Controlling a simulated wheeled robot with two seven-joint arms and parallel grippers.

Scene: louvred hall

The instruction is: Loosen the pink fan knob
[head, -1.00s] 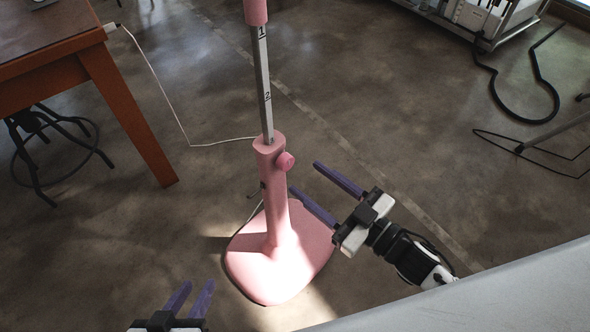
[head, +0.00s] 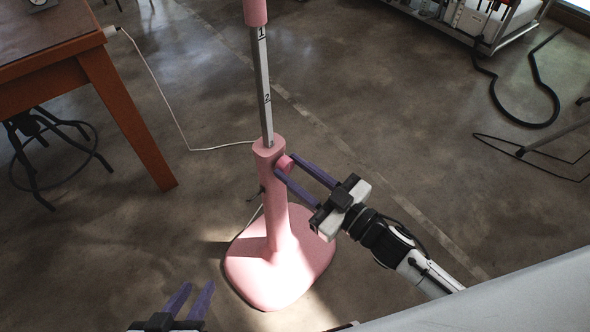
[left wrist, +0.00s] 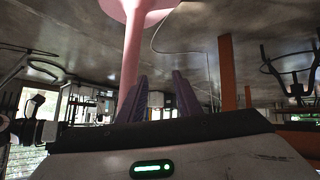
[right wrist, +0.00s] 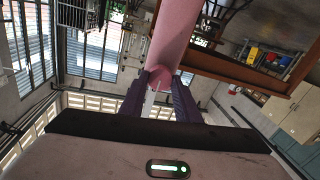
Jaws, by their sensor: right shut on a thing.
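The pink fan stand (head: 268,195) stands upright on its rounded pink base (head: 250,265), with a grey numbered pole (head: 265,90) rising from it. The pink knob (head: 286,163) sticks out on the right side of the stand's top. My right gripper (head: 284,165) is shut on the knob, its purple fingers on either side of it; the knob (right wrist: 160,78) also shows between the fingertips in the right wrist view. My left gripper (head: 196,286) is low in the head view, in front of the base and apart from it. Its two fingers are spread with nothing between them.
A wooden table (head: 110,85) stands at the left with a dark stool (head: 50,150) beneath it. A white cord (head: 170,105) runs from the table to the stand. A wheeled rack (head: 480,25) is at the back right. The floor around the stand is mostly clear.

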